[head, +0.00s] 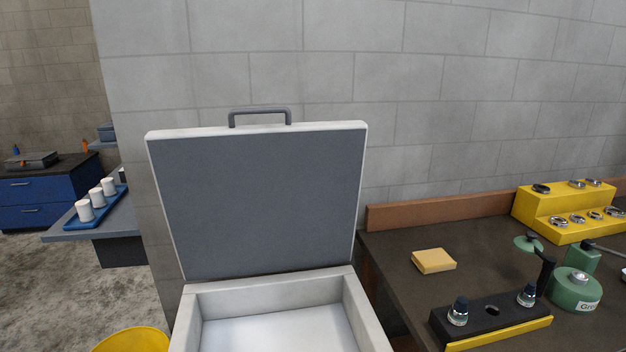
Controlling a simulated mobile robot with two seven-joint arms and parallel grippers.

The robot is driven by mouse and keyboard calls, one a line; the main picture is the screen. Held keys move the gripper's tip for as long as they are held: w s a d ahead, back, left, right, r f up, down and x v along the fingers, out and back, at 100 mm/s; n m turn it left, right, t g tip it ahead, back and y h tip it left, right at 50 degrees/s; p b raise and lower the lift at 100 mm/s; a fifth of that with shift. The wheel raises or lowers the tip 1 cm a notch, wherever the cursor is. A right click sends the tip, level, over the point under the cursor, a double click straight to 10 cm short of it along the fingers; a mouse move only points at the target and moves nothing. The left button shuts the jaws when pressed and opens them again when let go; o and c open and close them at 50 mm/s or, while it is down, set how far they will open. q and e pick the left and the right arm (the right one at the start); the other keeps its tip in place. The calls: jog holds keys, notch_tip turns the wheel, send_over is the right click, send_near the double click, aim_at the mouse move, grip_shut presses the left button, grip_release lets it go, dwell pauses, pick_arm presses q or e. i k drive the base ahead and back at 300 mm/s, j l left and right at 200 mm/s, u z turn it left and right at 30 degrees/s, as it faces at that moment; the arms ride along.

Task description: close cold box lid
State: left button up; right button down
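The cold box (360,316) stands at the bottom middle of the head view, with thick pale walls and a white inside that looks empty as far as it shows. Its front is cut off by the lower edge of the picture. Its lid (262,205) is open and stands nearly upright at the back of the box. The lid has a dark grey inner face and a pale rim. A grey handle (260,111) is on its top edge. Neither of my grippers is in view.
A dark workbench (400,275) stands close on the right, with a yellow sponge-like block (433,260), a black holder (490,316), a green can (575,290) and a yellow stepped rack (570,213). A block wall rises behind. A yellow round object (132,341) is at the lower left.

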aim_at(246, 200)
jog(key=i+l, duration=0.1)
jog(key=l, duration=0.3)
jog(key=i+l, duration=0.1)
jog(key=l, duration=0.35)
jog(key=i+l+z, duration=0.1)
jog(key=l, duration=0.3)
jog(key=i+l, duration=0.1)
jog(key=l, duration=0.35)
jog(key=i+l, duration=0.15)
jog(key=l, duration=0.25)
